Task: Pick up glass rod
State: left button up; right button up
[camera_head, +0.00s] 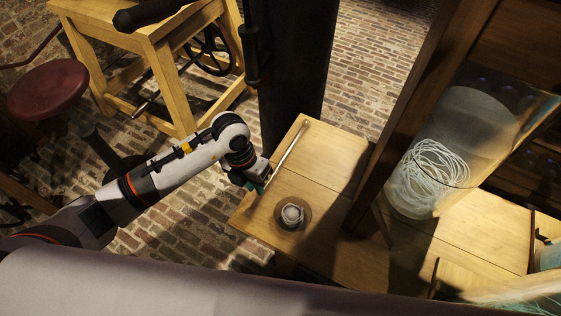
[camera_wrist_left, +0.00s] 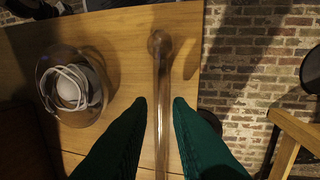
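The glass rod (camera_head: 289,151) is a thin, clear stick lying along the left part of the wooden table top in the head view. In the left wrist view the rod (camera_wrist_left: 162,75) runs up the middle of the picture, with a rounded knob at its far end. My left gripper (camera_head: 260,184) is at the rod's near end, by the table's left edge. In the left wrist view the two green fingers of my left gripper (camera_wrist_left: 160,103) are open, one on each side of the rod, with a small gap visible on both sides. My right gripper is not in view.
A small round glass jar (camera_head: 292,214) with pale coiled wire stands close right of the rod. A large glass vessel (camera_head: 437,165) with white coils stands behind a wooden post further right. A yellow wooden stand (camera_head: 157,50) and a red stool (camera_head: 48,88) are on the brick floor.

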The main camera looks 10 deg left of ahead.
pick_arm(q)
jog(key=shift+s+d+f, duration=0.1)
jog(key=shift+d+f, duration=0.05)
jog(key=shift+f, duration=0.8)
jog(key=shift+s+d+f, duration=0.1)
jog(key=shift+f, duration=0.85)
grip_shut()
jog(key=shift+r, duration=0.1)
